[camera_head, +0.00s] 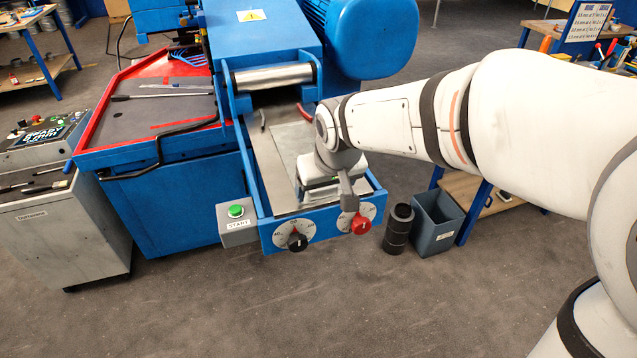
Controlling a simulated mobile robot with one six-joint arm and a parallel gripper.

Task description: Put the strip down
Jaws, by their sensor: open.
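My gripper (325,194) is low over the front of the blue machine's tray (262,172). One dark finger shows plainly, just above the red dial; the jaws are open. A pale grey sheet-like piece (291,141) lies in the tray behind and left of my gripper, and my wrist hides part of it. I cannot tell whether this is the strip, or whether anything lies between the fingers. A thin light strip-like piece (175,86) lies on the red-edged table at the left, well away from my gripper.
The machine's front has a black dial (297,242), a red dial (361,224) and a green start button (236,211). A roller (272,76) spans the tray's back. Black rings (398,229) and a blue-grey bin (436,221) stand at right. Floor in front is clear.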

